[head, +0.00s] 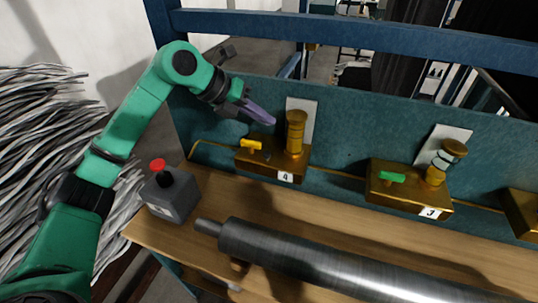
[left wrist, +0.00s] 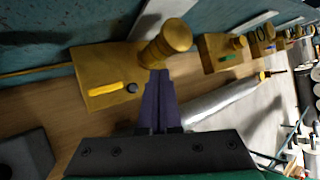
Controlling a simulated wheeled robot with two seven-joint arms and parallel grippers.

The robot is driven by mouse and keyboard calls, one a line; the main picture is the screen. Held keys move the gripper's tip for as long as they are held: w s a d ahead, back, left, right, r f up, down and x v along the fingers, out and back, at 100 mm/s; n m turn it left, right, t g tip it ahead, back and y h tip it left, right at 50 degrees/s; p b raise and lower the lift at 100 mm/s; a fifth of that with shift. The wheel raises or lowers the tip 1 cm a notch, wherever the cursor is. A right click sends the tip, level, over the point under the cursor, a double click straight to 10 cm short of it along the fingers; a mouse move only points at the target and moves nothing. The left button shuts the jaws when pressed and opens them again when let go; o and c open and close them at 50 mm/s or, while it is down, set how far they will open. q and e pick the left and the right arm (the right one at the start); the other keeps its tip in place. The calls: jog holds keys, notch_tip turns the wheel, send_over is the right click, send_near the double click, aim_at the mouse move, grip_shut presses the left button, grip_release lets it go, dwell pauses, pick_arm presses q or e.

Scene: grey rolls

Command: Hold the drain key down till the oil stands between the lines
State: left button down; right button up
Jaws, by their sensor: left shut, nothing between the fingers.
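A brass oiler block marked 4 (head: 272,164) stands on the wooden ledge against the teal panel. It carries an amber, capped oil cup (head: 295,133), a yellow key (head: 251,144) and a small dark knob beside it. The cup (left wrist: 172,38) and yellow key (left wrist: 105,89) also show in the left wrist view. The oil level and any lines on the cup are too small to read. My left gripper (head: 272,122) is shut and empty, its purple fingertips just left of the cup and above the block. My right gripper is out of view.
A second block marked 3 (head: 410,188) with a green key (head: 391,177) stands to the right. A grey box with a red button (head: 158,165) sits at the ledge's left end. A long steel roller (head: 320,262) lies in front. A white card (head: 305,108) stands behind the cup.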

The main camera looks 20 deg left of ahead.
aim_at(264, 157)
pick_arm(q)
notch_tip(264, 157, down, 4)
jog(key=shift+r+b, duration=0.25)
jog(key=shift+b, duration=0.9)
jog(key=f+b, duration=0.1)
jog(key=f, duration=0.1)
jog(key=f+b, duration=0.1)
jog(key=shift+s+a+f+b, duration=0.1)
jog(key=shift+s+a+b, duration=0.05)
jog(key=shift+a+b, duration=0.2)
jog(key=shift+d+f, duration=0.25)
jog(key=shift+f, duration=0.1)
jog(key=shift+a+r, duration=0.1)
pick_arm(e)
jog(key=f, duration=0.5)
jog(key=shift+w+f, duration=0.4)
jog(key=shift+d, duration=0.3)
pick_arm(q)
jog(key=shift+f+b, duration=0.4)
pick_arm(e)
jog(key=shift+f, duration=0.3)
